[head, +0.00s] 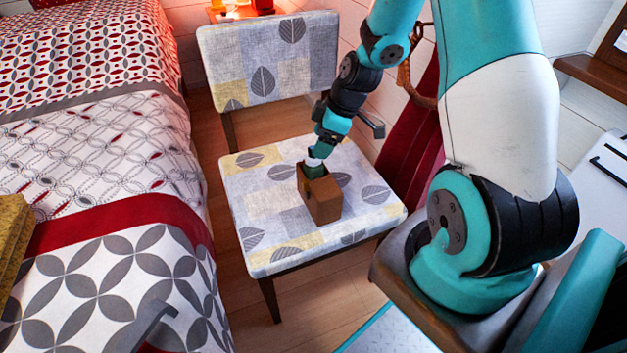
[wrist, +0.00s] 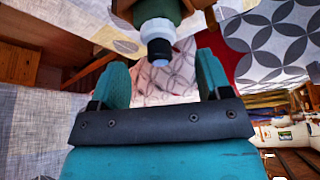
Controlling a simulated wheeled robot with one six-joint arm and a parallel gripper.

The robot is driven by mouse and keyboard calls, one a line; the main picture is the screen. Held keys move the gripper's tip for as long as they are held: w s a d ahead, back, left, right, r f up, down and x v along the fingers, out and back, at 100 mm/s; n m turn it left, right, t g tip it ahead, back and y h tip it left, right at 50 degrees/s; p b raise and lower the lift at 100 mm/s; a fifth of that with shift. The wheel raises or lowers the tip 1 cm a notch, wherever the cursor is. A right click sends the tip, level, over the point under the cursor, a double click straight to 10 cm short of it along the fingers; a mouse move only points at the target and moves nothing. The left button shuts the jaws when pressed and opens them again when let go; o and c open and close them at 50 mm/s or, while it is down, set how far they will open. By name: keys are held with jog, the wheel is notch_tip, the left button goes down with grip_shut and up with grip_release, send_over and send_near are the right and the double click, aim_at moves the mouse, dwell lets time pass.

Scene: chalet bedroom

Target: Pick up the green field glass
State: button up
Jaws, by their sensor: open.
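The green field glass (head: 316,171) sits in the top of a brown box (head: 323,200) on the chair seat. Its white and black end sticks out, and its lower part is hidden by the box. In the wrist view the field glass (wrist: 158,12) enters from the top edge, its white and black end pointing toward the gap between my fingers. My gripper (wrist: 162,66) is open, with one teal finger on each side of that end. I see no finger closed on it. In the head view my gripper (head: 322,150) is just above the box, partly hidden by the wrist.
The patterned chair (head: 265,240) has free seat around the box, and its backrest (head: 268,65) rises behind. A bed (head: 100,150) stands at the left. A dark red cloth (head: 413,140) hangs behind my arm. Wooden floor (head: 225,160) shows between bed and chair.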

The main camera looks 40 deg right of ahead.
jog(key=b, duration=0.1)
send_over(313, 179)
jog(key=w+d, duration=0.2)
notch_tip(313, 179, down, 4)
jog(key=shift+w+f, duration=0.15)
jog(key=shift+f, duration=0.1)
grip_shut()
